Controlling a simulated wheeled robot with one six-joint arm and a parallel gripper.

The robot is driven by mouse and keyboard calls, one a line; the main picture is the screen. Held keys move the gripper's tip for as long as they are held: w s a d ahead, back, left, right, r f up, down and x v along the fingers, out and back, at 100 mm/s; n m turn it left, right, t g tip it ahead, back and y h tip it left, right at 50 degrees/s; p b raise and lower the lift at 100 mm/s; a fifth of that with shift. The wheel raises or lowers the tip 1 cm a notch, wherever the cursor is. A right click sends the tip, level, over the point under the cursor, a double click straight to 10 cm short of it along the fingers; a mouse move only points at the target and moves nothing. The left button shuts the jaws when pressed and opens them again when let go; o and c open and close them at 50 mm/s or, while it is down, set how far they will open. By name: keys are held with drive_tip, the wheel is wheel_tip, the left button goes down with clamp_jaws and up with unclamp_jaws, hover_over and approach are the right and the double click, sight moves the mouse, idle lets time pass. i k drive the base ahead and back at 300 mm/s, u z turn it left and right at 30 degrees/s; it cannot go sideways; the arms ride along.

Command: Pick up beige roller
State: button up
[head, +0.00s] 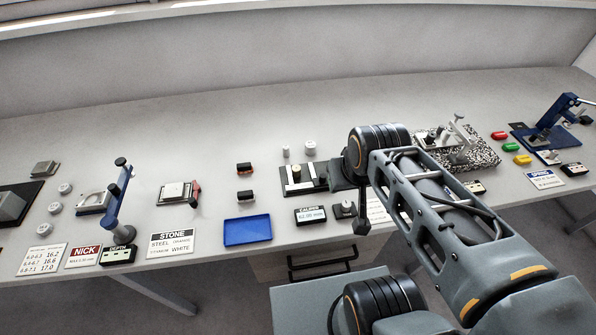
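Small pale cylinders stand at the middle of the bench. One narrow pale cylinder (286,152) and a wider grey-white one (310,148) stand behind a black gauge fixture (318,184). A small yellowish-beige piece (296,173) shows on that fixture's left part. At this size I cannot tell for sure which one is the beige roller. The dark end of my arm, with my gripper (361,226), hangs just right of the fixture over the bench's front. Its fingers are too small and dark to read, and my arm hides part of the bench behind it.
A blue tray (247,230) lies left of the fixture, near the front edge. Two black blocks (245,182) stand behind it. A blue stand (119,198) rises at left, and a blue press (550,128) at right. A speckled plate (470,150) lies behind my arm. The back of the bench is clear.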

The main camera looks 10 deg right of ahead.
sight(296, 169)
drive_tip(key=k, duration=0.5)
drive_tip(key=u, duration=1.85)
drive_tip(key=i, duration=1.1)
drive_tip(key=z, duration=2.2)
